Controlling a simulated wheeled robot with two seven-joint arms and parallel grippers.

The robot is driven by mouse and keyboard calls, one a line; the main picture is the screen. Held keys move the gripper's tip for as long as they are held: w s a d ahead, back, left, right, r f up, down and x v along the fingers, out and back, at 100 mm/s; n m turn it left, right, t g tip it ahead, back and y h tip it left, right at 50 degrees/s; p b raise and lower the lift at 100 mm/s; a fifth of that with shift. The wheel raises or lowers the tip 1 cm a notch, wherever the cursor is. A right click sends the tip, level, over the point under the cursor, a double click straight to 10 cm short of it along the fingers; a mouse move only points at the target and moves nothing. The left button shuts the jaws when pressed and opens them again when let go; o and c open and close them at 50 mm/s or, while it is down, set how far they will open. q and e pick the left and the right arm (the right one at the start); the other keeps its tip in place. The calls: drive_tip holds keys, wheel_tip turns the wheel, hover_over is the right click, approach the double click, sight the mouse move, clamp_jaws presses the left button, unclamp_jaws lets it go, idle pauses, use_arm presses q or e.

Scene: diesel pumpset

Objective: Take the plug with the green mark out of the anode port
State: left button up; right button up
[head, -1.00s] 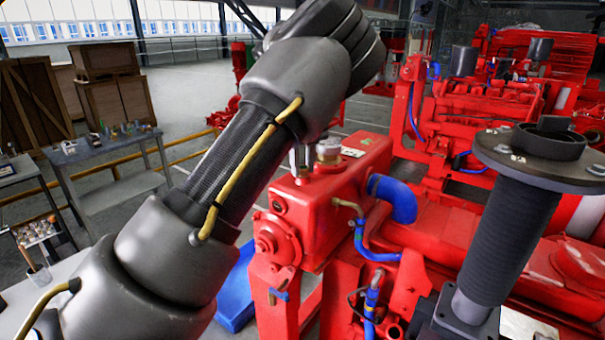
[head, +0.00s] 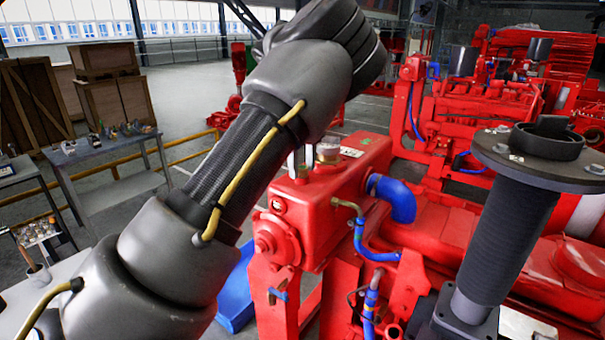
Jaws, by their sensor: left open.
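My left arm crosses the view from the lower left and bends over the red heat exchanger tank. The light metal fingers of my left gripper (head: 300,163) show just past the forearm, apart from each other, above the left end of the tank (head: 335,215). The forearm hides the rest of the gripper. A round metal cap (head: 327,152) stands on the tank top beside the fingers. A small round fitting (head: 278,205) shows on the tank's end. I cannot make out a plug with a green mark or tell which opening is the anode port. My right gripper is out of view.
A black ribbed pipe with a wide flange (head: 510,215) rises at the right. Blue hoses (head: 395,197) run from the tank. A grey table (head: 100,155) with small items stands at the left. More red pumpsets (head: 480,110) stand behind. Open floor lies at the back left.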

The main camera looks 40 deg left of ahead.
use_arm(q)
drive_tip(key=m, duration=1)
drive_tip(key=shift+s+m, duration=0.15)
drive_tip(key=shift+m, duration=0.15)
drive_tip(key=shift+m, duration=0.4)
drive_tip(key=m, duration=1.1)
drive_tip(key=shift+m, duration=0.3)
drive_tip(key=m, duration=1.1)
drive_tip(key=shift+m, duration=0.3)
